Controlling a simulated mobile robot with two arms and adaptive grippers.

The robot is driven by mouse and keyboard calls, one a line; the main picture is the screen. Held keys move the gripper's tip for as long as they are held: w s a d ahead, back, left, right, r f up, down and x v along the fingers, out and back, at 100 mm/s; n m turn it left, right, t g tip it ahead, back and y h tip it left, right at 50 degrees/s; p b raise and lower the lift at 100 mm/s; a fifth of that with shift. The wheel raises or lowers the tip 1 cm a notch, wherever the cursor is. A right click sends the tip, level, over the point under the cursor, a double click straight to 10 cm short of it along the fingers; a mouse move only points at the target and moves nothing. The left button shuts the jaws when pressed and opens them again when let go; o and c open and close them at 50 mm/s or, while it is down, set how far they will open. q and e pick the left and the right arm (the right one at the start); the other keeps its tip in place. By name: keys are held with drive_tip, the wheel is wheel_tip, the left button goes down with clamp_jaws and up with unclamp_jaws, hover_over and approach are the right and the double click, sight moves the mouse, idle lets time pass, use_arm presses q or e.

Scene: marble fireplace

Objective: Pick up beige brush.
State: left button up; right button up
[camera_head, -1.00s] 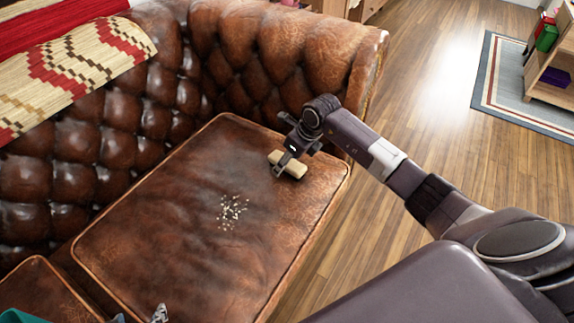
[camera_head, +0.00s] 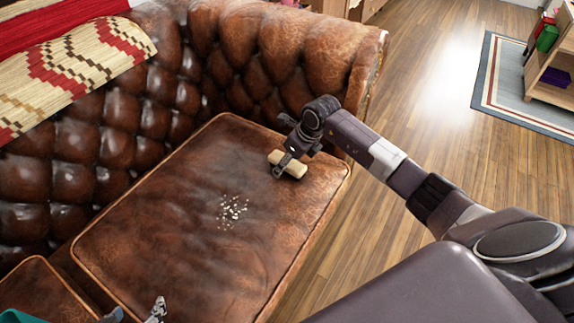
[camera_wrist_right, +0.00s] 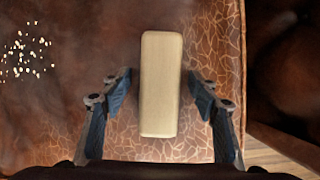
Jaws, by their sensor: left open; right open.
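The beige brush (camera_head: 290,164) lies on the brown leather sofa cushion (camera_head: 160,220), near its right end. In the right wrist view the brush (camera_wrist_right: 161,85) stands lengthwise between the two blue-grey fingers of my right gripper (camera_wrist_right: 158,75), with a gap on each side. My right gripper (camera_head: 284,163) is open above the brush and hides part of it in the head view. My left gripper (camera_head: 135,313) is open and empty at the bottom edge of the head view. Only its fingertips show, far from the brush.
Pale crumbs (camera_head: 232,210) lie scattered on the cushion, left of the brush. The tufted sofa back (camera_head: 110,130) and rolled armrest (camera_head: 325,60) rise behind it. A patterned blanket (camera_head: 85,55) drapes over the back. Wooden floor (camera_head: 430,110) is open at the right.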

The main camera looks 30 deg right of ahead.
drive_tip(key=c, duration=1.3)
drive_tip(key=shift+r, duration=0.1)
use_arm(q)
drive_tip(key=s+a+f+g, duration=0.1)
drive_tip(key=s, duration=0.2)
drive_tip(key=s+a+f+g+p, duration=0.1)
drive_tip(key=s+g, duration=0.1)
drive_tip(key=s, duration=0.1)
drive_tip(key=s+f+g+y+p, duration=0.1)
drive_tip(key=s, duration=0.2)
drive_tip(key=shift+a, duration=0.4)
use_arm(e)
wheel_tip(320, 180, up, 8)
drive_tip(key=shift+f, duration=0.2)
use_arm(q)
drive_tip(key=shift+p+v, duration=0.75)
drive_tip(key=shift+w+f+g+p, duration=0.3)
drive_tip(key=shift+f, duration=0.2)
drive_tip(key=shift+w+f, duration=0.15)
drive_tip(key=shift+f, duration=0.35)
use_arm(e)
drive_tip(key=shift+r, duration=6.4)
